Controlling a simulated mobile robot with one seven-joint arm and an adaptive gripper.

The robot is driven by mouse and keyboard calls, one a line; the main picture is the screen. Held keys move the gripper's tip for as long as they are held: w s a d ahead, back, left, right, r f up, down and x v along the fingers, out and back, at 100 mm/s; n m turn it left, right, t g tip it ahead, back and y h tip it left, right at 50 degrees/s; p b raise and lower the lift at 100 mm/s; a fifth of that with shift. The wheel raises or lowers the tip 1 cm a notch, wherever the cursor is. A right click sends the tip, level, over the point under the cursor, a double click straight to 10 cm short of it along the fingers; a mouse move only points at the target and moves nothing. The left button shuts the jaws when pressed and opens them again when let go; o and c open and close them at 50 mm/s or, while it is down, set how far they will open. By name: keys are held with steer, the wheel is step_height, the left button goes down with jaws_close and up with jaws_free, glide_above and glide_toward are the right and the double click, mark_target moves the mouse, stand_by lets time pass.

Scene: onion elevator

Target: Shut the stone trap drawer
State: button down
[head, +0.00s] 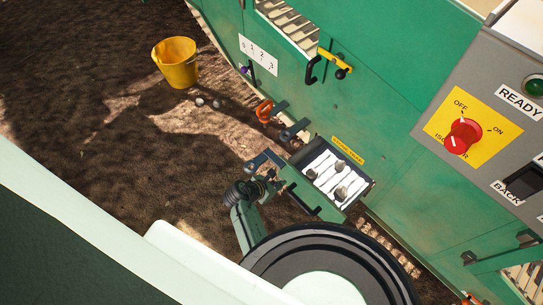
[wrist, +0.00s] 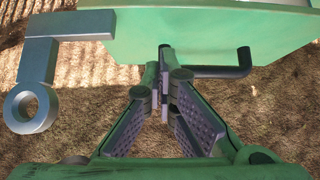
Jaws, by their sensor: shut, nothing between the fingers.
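The stone trap drawer (head: 337,174) stands pulled out from the green machine side in the head view, with several stones on its pale slatted floor. A yellow label (head: 347,150) is on the machine just above it. In the wrist view the drawer's green front (wrist: 200,30) fills the top, with a black bar handle (wrist: 215,71) below it. My gripper (wrist: 164,85) is shut and empty, its fingertips close to the drawer front, left of the handle's bent end. I cannot tell whether they touch. In the head view my gripper's fingers are hard to make out by the drawer.
A grey metal latch with a ring (wrist: 35,105) hangs at left in the wrist view. An orange hook-like part (head: 264,111) is on the machine left of the drawer. A yellow bucket (head: 176,63) stands on open soil. A control panel with a red isolator knob (head: 462,136) is at right.

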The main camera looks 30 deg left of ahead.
steer(key=w, duration=0.1)
steer(key=w+d, duration=0.1)
steer(key=w, duration=0.1)
steer(key=w+f, duration=0.1)
steer(key=w, duration=0.1)
steer(key=shift+d+f, duration=0.1)
steer(key=shift+d, duration=0.25)
steer(key=w+d, duration=0.3)
steer(key=w, duration=0.6)
steer(key=w+d, duration=0.3)
steer(key=w, duration=0.6)
steer(key=shift+w+d, duration=0.3)
steer(key=shift+d, duration=0.05)
steer(key=shift+w, duration=0.1)
